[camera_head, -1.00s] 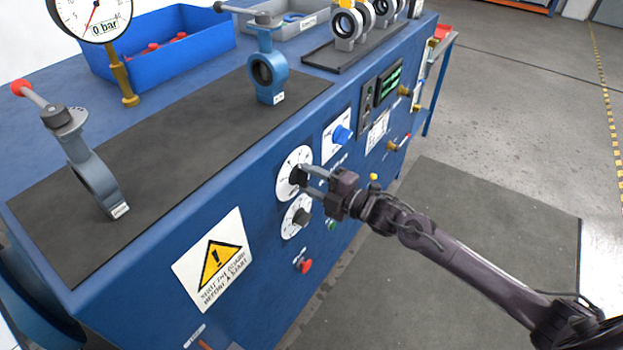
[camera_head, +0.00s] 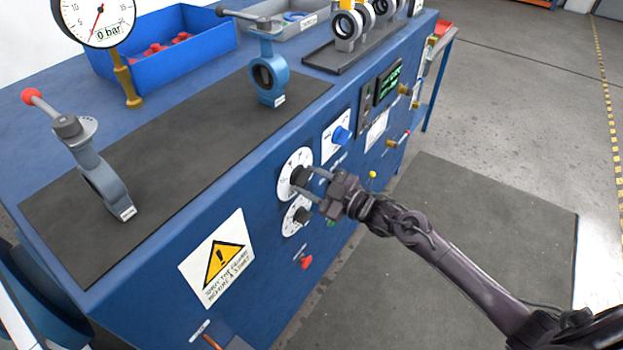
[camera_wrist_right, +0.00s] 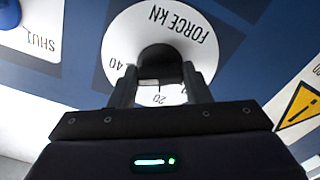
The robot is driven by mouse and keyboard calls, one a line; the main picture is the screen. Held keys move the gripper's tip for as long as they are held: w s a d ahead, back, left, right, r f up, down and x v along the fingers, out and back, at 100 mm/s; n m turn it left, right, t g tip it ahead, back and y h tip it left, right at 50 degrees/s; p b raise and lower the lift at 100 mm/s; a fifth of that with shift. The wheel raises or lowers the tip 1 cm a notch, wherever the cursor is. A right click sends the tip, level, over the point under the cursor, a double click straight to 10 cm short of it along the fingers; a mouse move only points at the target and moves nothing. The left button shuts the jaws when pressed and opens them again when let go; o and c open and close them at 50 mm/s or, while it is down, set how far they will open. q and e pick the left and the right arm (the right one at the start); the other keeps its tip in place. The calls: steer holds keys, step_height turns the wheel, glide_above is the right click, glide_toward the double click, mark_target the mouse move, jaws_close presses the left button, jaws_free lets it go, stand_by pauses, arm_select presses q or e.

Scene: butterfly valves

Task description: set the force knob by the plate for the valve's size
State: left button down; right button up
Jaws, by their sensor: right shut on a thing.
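The force dial (camera_head: 291,166) is a white disc on the blue bench's front panel. The wrist view shows it as well, upside down, with "FORCE KN" and the marks 40 and 20 readable (camera_wrist_right: 160,45). Its black knob (camera_wrist_right: 160,60) sits between the fingers of my right gripper (camera_head: 311,183), which is shut on it. The knob's pointer setting cannot be made out. Two valves stand on the dark mat: a grey one with a red-tipped lever (camera_head: 105,185) and a blue one (camera_head: 268,75). Each has a small white plate, too small to read. My left gripper is out of view.
A second dial (camera_head: 296,217) lies just below. A blue knob (camera_head: 341,135), a red button (camera_head: 306,262) and a small display (camera_head: 388,82) are on the same panel. A pressure gauge (camera_head: 97,20) reads 0 bar. A grey floor mat (camera_head: 480,220) lies before the bench.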

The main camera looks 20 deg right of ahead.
steer(key=shift+m, duration=0.6)
steer(key=shift+f, duration=0.1)
steer(key=o, duration=1)
steer(key=b+v, duration=0.1)
steer(key=v, duration=0.7)
